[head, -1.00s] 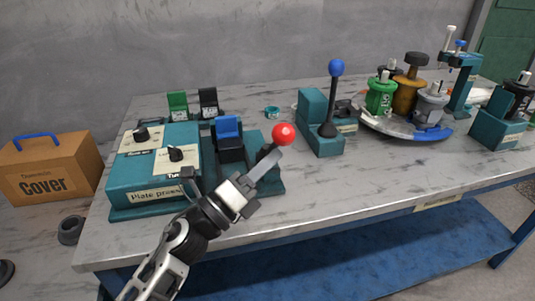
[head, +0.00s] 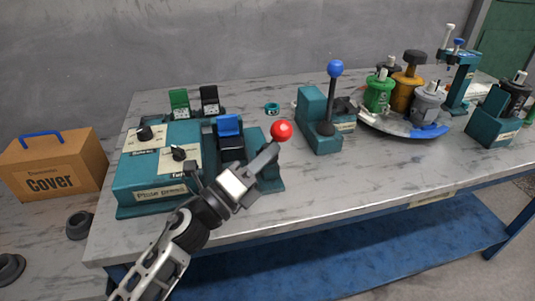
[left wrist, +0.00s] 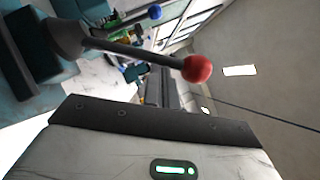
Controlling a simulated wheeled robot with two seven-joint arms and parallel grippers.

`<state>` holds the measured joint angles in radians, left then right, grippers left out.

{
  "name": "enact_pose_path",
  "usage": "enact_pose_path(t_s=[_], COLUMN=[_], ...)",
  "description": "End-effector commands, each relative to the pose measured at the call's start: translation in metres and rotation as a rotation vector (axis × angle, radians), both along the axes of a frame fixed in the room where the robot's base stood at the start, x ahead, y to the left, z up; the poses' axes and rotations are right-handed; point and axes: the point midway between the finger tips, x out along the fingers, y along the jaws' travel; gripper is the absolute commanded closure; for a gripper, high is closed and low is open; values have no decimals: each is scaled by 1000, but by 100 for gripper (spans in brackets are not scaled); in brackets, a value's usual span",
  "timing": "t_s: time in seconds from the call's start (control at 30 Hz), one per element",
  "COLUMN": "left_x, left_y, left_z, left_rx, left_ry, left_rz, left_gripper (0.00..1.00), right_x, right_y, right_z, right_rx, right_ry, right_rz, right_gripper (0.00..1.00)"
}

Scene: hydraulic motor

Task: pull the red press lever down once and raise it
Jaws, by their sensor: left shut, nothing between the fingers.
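The red press lever shows as a red ball knob (head: 281,131) on a mostly hidden shaft at the plate press (head: 160,194). In the left wrist view the red knob (left wrist: 197,69) ends a dark shaft that rises from a round dark boot. My left gripper (head: 272,150) is shut and empty, its fingertips just below and left of the knob in the head view. In the left wrist view the shut fingers (left wrist: 158,88) lie close beside the shaft. I cannot tell whether they touch it. My right gripper is out of view.
A blue-knobbed lever (head: 335,69) stands to the right. A round tray (head: 390,128) of motor parts is farther right. A cover box (head: 55,165) is at the left. The front right of the table is clear.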

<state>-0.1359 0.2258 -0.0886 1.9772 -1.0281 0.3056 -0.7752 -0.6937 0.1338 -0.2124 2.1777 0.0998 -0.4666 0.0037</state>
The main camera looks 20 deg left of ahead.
Motion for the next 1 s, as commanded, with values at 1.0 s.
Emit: enact_pose_path(t_s=[1.0], left_x=[51], left_y=[34], left_z=[44], left_rx=[-80], left_ry=[114], left_rz=[-1], left_gripper=[100], right_x=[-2], right_y=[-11], right_z=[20], right_rx=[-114], right_ry=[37], right_rz=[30], right_gripper=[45])
